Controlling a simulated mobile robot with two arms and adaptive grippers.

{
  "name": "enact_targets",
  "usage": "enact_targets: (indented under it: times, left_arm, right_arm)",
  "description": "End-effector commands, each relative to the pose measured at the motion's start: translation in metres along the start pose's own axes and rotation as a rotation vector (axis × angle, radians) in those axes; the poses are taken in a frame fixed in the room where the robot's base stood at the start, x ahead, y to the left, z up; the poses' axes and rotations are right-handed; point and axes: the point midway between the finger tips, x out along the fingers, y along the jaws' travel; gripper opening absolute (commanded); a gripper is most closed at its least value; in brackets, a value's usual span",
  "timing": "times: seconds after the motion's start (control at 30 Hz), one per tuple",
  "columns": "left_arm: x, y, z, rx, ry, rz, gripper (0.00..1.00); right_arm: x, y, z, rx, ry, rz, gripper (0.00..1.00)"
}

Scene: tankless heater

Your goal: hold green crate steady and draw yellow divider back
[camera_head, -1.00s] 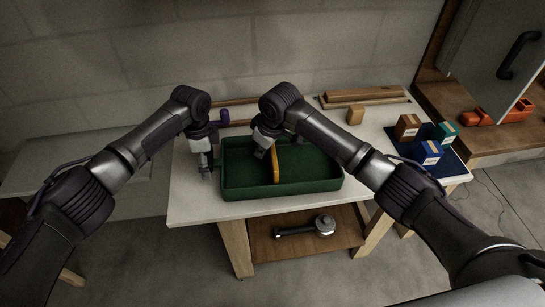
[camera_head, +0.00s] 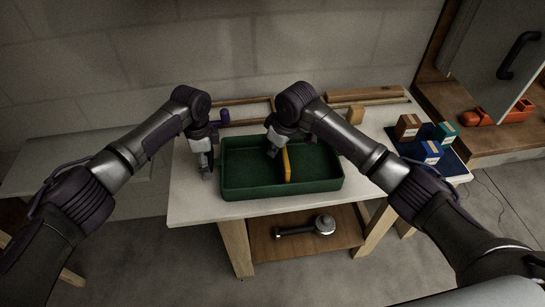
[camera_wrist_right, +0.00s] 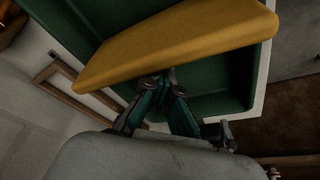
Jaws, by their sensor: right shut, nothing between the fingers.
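The green crate (camera_head: 240,190) sits on the white-topped table. The yellow divider (camera_head: 287,164) stands across its inside, right of the middle; it also shows large in the right wrist view (camera_wrist_right: 180,42). My right gripper (camera_head: 272,153) is shut and empty inside the crate, on the left side of the divider. In the right wrist view its fingertips (camera_wrist_right: 164,83) are at the divider's face; I cannot tell whether they touch. My left gripper (camera_head: 206,173) points down at the crate's left wall. Its fingers are too small and dark to tell open from shut.
A blue tray (camera_head: 457,166) with several small boxes stands at the table's right. A wooden block (camera_head: 355,115) and wooden strips (camera_head: 370,96) lie behind the crate. A purple object (camera_head: 225,116) is behind its left part. A metal tool (camera_head: 308,228) lies on the lower shelf.

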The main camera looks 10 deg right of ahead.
Motion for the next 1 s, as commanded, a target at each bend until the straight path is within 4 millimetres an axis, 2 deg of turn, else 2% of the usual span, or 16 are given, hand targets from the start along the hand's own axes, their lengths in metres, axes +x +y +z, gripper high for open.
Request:
enact_targets:
  times: [1.0]
  left_arm:
    - [0.003, 0.001, 0.004, -0.004, -0.008, 0.005, 0.26]
  right_arm:
    - [-0.008, 0.033, 0.036, 0.003, -0.008, 0.003, 0.00]
